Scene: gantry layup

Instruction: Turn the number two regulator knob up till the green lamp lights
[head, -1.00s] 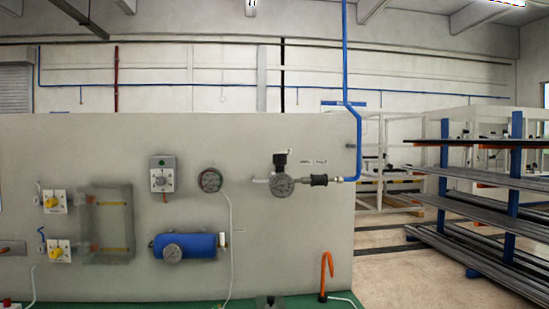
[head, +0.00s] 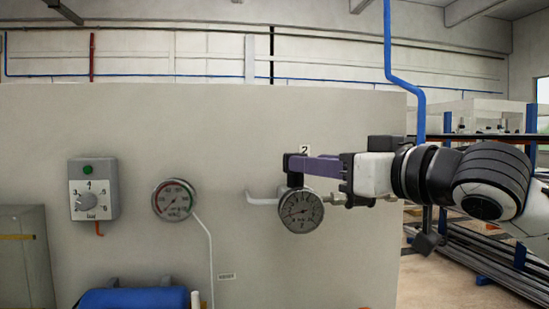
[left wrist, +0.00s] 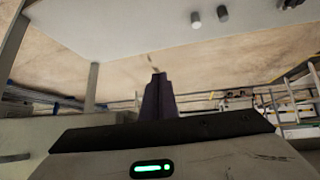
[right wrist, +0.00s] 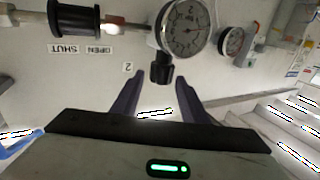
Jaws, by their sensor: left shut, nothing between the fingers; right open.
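The number two regulator on the grey panel has a black knob (right wrist: 161,70) and a round gauge (head: 301,211). A "2" label (head: 304,150) is beside the knob. My right gripper (head: 298,165) reaches in from the right at the knob. In the right wrist view its purple fingers (right wrist: 157,82) are open, with the knob at their tips, roughly between them; contact cannot be told. A green lamp (head: 88,170) sits on a grey box with a dial; it looks dull green, and whether it is lit is unclear. My left gripper (left wrist: 158,78) is shut and empty, away from the panel.
Another gauge (head: 174,200) with a white hose is left of the regulator. A blue cylinder (head: 138,298) is below it. A blue pipe (head: 389,45) runs down at the panel's right edge. A black valve (right wrist: 74,19) is near "OPEN" and "SHUT" labels.

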